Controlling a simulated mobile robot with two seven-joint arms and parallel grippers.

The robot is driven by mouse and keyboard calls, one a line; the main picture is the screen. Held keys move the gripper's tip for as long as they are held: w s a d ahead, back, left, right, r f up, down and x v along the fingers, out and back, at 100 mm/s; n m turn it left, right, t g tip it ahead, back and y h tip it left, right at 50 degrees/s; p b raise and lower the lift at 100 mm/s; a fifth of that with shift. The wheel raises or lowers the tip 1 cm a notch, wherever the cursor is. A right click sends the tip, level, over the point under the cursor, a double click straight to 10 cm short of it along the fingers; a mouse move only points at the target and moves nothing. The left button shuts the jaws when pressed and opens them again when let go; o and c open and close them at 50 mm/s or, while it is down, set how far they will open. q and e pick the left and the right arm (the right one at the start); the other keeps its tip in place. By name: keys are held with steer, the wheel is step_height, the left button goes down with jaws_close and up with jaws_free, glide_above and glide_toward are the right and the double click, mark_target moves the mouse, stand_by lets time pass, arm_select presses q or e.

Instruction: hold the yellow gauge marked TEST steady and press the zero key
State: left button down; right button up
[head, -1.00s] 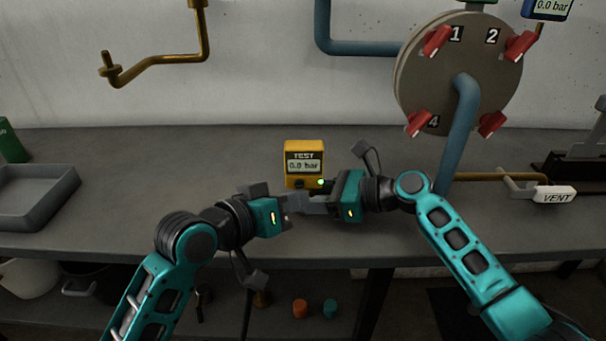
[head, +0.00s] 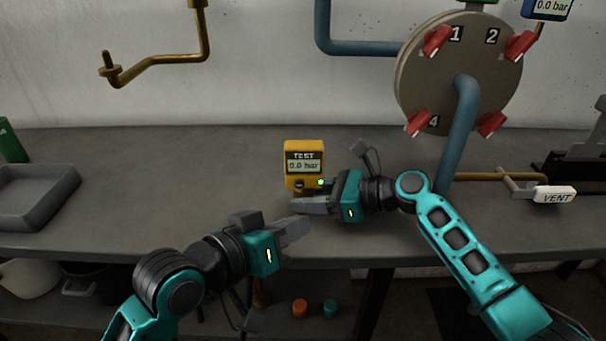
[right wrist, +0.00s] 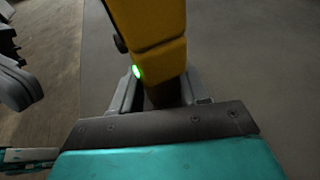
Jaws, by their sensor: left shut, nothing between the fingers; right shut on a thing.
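The yellow gauge (head: 304,150) marked TEST stands upright on the grey bench. Its display reads 0.0 bar, and a green light glows near its lower right. My right gripper (head: 300,205) is at the gauge's lower part; in the right wrist view its fingers (right wrist: 165,92) sit on both sides of the yellow body (right wrist: 150,30), shut on it. The green light shows there too. My left gripper (head: 304,226) is shut and empty, in front of and below the gauge, apart from it. The zero key cannot be clearly made out.
A grey tray (head: 40,195) lies at the left of the bench. A round plate with red valve handles (head: 436,42), a blue pipe (head: 460,135) and a handle labelled VENT (head: 555,194) are at the right. The bench (head: 150,170) left of the gauge is clear.

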stand_by(0.3)
steer(key=o, duration=0.9)
